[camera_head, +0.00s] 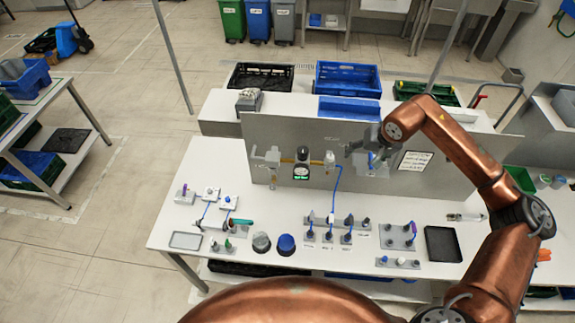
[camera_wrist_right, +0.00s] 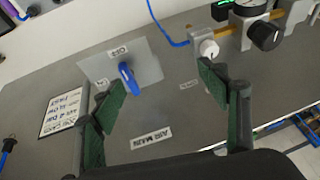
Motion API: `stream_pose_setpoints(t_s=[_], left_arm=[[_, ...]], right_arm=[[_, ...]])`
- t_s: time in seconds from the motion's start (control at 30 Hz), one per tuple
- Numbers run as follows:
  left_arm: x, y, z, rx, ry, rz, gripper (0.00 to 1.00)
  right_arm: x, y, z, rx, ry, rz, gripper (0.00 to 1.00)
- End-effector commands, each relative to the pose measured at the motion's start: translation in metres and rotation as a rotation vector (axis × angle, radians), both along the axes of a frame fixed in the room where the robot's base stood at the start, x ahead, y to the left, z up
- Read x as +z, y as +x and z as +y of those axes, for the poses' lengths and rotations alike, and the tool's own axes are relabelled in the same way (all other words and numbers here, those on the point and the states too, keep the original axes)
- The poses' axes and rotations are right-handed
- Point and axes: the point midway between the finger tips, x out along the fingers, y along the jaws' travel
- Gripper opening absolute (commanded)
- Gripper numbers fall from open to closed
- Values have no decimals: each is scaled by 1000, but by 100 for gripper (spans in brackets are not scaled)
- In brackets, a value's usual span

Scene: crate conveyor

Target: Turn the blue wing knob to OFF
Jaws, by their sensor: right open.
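The blue wing knob (camera_wrist_right: 129,78) sits on a light grey square plate (camera_wrist_right: 148,66) on the upright panel, and a label reading OFF (camera_wrist_right: 117,51) is beside it. In the head view the knob (camera_head: 371,160) shows small and partly covered by my right gripper (camera_head: 362,152). My right gripper (camera_wrist_right: 160,82) is open in the wrist view, its green-padded fingers pointing at the panel. The knob lies between the fingers in the picture, much closer to the left one; I cannot tell whether they touch. My left gripper is not in view.
A gauge (camera_head: 302,155) with a blue hose, a white knob (camera_wrist_right: 208,49) and a black knob (camera_wrist_right: 266,36) are close by. An AIR MAIN label (camera_wrist_right: 151,138) and a printed notice (camera_head: 415,160) are on the panel. Several switches and knobs stand on the white bench (camera_head: 200,262).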

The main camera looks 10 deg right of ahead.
Motion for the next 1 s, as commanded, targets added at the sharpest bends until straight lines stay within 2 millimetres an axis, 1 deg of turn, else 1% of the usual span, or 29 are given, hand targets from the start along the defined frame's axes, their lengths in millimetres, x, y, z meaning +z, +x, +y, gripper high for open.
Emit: stream_pose_setpoints(t_s=[0.03, 0.2, 0.53, 0.83, 1.0], left_arm=[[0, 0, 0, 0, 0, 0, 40], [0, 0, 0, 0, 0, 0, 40], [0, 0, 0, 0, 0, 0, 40], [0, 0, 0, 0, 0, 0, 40], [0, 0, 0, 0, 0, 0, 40]], right_arm=[[-4, -1, 9, 1, 30, 1, 68], [-12, -5, 41, -6, 144, -3, 68], [-18, -15, 103, -34, 385, 7, 68], [-12, -28, 157, -86, 628, 39, 68], [-2, -37, 189, -134, 800, 74, 68]])
